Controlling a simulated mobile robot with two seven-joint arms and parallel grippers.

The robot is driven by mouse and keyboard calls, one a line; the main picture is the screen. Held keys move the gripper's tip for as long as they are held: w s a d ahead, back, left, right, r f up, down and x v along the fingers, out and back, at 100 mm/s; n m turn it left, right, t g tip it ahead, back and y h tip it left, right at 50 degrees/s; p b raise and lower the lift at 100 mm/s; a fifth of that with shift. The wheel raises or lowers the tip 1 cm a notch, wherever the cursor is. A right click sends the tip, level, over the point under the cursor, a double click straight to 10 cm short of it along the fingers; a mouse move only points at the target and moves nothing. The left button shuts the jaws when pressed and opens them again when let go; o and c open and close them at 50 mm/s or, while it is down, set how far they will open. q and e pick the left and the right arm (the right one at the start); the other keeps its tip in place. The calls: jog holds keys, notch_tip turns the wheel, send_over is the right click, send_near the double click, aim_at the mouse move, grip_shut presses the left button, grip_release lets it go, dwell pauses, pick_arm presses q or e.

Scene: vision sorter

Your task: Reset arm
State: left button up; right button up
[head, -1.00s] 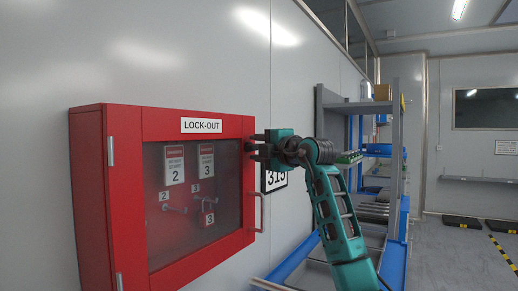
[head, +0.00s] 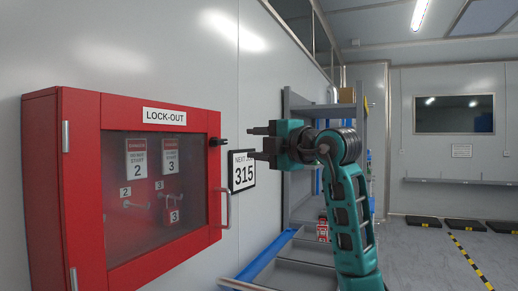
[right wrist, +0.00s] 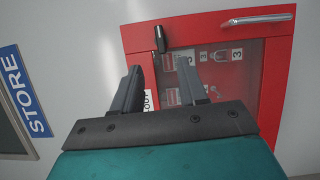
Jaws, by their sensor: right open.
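My right gripper (head: 252,143) is open and empty, its two fingers pointing left toward the cabinet in the head view. It is apart from the red lock-out cabinet (head: 82,190), whose glazed door is shut. A black knob (head: 217,142) sticks out from the door's right edge, level with my fingers, with a gap between. In the right wrist view my fingers (right wrist: 160,68) stand apart with nothing between them. The black knob (right wrist: 159,38) and the red cabinet frame (right wrist: 200,30) show beyond them. My left gripper is not in view.
The cabinet door has a handle (head: 228,208). A grey shelf rack (head: 300,110) stands behind my arm. A sign reading 315 (head: 243,172) hangs on the wall.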

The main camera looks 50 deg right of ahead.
jog(key=shift+s, duration=0.1)
dwell(0.5)
jog(key=w+a+f+n+g+y, duration=0.1)
jog(key=w+a+f+n+y, duration=0.2)
jog(key=a+f+y, duration=0.65)
jog(key=w+a+f+n+g+y, duration=0.1)
jog(key=w+a+f+n+y, duration=0.15)
jog(key=a+f+y, duration=0.65)
jog(key=s+a+f+m+h, duration=0.2)
jog(key=f+m+h, duration=0.35)
jog(key=f, duration=0.45)
jog(key=s+a+f+m+t+h, duration=0.1)
jog(key=s+a+f+m+h, duration=0.2)
jog(key=f+m, duration=0.5)
jog(key=s+a+f+m+h, duration=0.1)
jog(key=s+f+m+h, duration=0.15)
jog(key=f+h, duration=0.6)
jog(key=s+a+f+m+g+y, duration=0.1)
jog(key=s+a+f+m+g, duration=0.1)
jog(key=s+f, duration=0.4)
jog(key=s+a+f+m+g+y, duration=0.1)
jog(key=s+f, duration=0.5)
jog(key=f, duration=0.6)
jog(key=a+m+g, duration=0.1)
jog(key=a+g, duration=0.1)
jog(key=g, duration=0.1)
jog(key=shift+s+a, duration=0.25)
jog(key=shift+a, duration=0.15)
jog(key=shift+y, duration=0.25)
